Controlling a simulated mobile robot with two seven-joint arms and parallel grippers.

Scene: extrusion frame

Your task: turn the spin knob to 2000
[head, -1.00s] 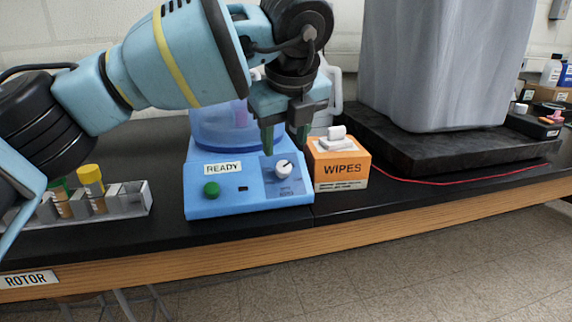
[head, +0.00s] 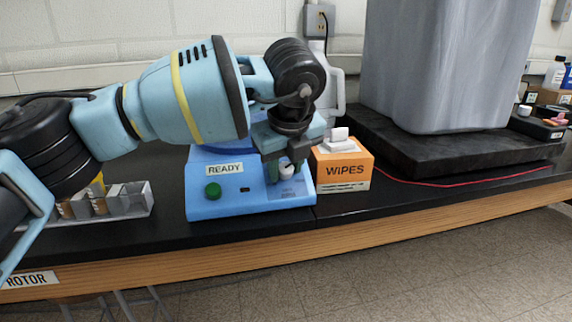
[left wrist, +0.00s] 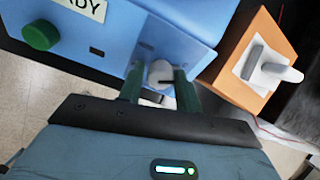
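The spin knob (left wrist: 160,72) is a white round dial with a dark pointer line, on the front panel of a blue centrifuge (head: 230,205). In the head view the knob (head: 287,169) is partly hidden by my left gripper. My left gripper (head: 286,176) points down over the panel, its green fingers on either side of the knob. In the left wrist view the gripper (left wrist: 160,84) looks open, with the knob between the fingertips; whether they touch it is unclear. The scale around the knob is too small to read. My right gripper is not in view.
An orange wipes box (head: 345,170) stands close to the right of the centrifuge. A green button (head: 213,191) and a READY label (head: 225,169) are on its front. A tube rack (head: 135,201) stands at left. A large grey bin (head: 440,70) is behind right.

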